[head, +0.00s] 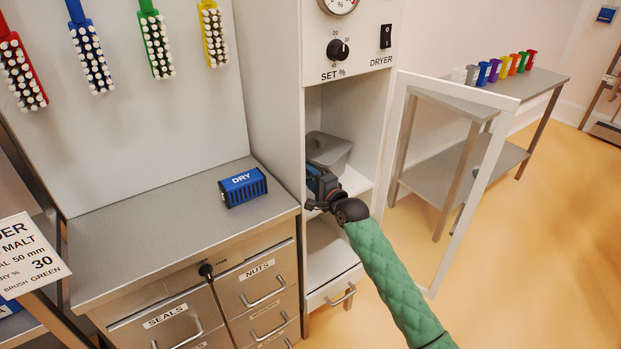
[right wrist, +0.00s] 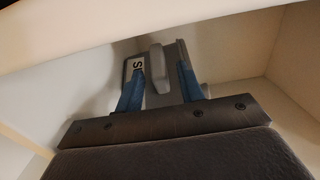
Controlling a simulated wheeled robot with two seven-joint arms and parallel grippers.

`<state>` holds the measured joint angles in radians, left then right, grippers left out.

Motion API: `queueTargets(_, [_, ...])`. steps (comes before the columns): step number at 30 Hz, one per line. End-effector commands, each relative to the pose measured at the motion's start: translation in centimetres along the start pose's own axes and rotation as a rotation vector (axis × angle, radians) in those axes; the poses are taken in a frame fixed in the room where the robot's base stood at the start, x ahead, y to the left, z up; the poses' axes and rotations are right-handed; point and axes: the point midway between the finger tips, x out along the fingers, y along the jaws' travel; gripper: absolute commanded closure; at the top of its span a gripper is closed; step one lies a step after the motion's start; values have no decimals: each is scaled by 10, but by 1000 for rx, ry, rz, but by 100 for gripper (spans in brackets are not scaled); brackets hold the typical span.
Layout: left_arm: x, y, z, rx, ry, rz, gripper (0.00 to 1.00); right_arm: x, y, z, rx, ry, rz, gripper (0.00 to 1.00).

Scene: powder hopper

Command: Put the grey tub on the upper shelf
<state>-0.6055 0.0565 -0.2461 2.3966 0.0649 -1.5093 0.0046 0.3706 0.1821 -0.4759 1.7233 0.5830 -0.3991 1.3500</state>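My right gripper (head: 318,182) reaches in at the cabinet opening, in front of the tub. In the right wrist view the blue fingers (right wrist: 161,72) stand apart on either side of the tub's light grey handle (right wrist: 158,82), with narrow gaps visible. Part of a label with an "S" shows on the tub. My left gripper is not in view.
The dryer door (head: 458,190) stands open to the right of my arm. A lower shelf (head: 325,250) lies below. A blue DRY block (head: 243,187) sits on the steel counter (head: 150,225) at left. A steel table (head: 480,95) with several coloured items stands behind the door.

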Motion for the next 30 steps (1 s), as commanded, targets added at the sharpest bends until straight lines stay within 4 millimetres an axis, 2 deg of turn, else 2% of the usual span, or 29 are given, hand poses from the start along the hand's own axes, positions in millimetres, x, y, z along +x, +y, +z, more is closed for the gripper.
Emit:
queueTargets(4, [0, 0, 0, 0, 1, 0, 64, -1, -2, 0, 0, 0, 0, 62])
queueTargets(7, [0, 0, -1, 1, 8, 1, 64, -12, 0, 0, 0, 0, 1, 62])
queueTargets(21, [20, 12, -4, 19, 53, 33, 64, -96, 0, 0, 0, 0, 1, 62])
queueTargets(25, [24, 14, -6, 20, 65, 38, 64, -111, -1, 0, 0, 0, 0, 62])
queueTargets(30, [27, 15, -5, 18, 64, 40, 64, -119, -2, 0, 0, 0, 0, 62])
